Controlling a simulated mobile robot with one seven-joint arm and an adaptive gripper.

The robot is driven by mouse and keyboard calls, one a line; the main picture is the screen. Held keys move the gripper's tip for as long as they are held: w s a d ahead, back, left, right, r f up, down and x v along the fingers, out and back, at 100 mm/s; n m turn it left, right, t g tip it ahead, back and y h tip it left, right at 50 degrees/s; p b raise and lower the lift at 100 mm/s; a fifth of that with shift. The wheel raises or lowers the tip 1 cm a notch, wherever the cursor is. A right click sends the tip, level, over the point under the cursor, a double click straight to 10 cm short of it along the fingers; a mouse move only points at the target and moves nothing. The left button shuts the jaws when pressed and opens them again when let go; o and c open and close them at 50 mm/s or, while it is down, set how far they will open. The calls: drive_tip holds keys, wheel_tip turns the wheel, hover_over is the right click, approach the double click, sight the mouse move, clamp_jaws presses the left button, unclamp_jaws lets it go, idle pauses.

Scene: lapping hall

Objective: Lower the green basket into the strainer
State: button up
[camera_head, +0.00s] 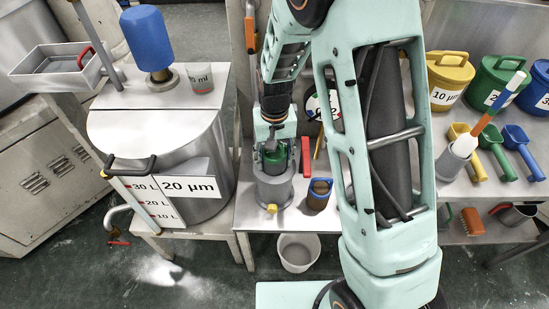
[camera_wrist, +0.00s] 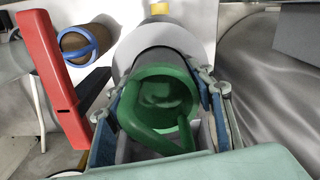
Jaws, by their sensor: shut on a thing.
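The green basket (camera_head: 275,157) has a green rim and a looped handle; a dark grey wall shows beyond its rim in the wrist view (camera_wrist: 163,72). My gripper (camera_head: 274,138) is shut on the basket, its fingers on either side of the green handle in the wrist view (camera_wrist: 165,128). The strainer (camera_head: 273,188) is a grey upright cylinder with a yellow knob low on its front, standing on the metal bench. The basket is at the strainer's mouth; I cannot tell how far inside it is. A pale rim of the strainer shows in the wrist view (camera_wrist: 204,42).
A red upright bar (camera_head: 306,157) stands close to the right of the strainer. A brown basket with a blue handle (camera_head: 319,193) is also to its right. The large tank marked 20 µm (camera_head: 205,160) stands left. A white bucket (camera_head: 298,252) is below the bench.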

drive_tip(key=shift+s+f+b, duration=0.2)
drive_tip(key=shift+f+b, duration=0.25)
drive_tip(key=shift+f, duration=0.15)
drive_tip(key=o, duration=1.2)
drive_tip(key=shift+w+f, duration=0.1)
drive_tip(key=shift+f, duration=0.1)
drive_tip(key=shift+o, duration=0.2)
drive_tip(key=shift+r, duration=0.1)
drive_tip(key=shift+r, duration=0.1)
wheel_tip(320, 180, up, 13)
drive_tip(key=shift+w+r+p, duration=0.1)
drive_tip(key=shift+r+p, duration=0.05)
drive_tip(key=shift+p, duration=1.05)
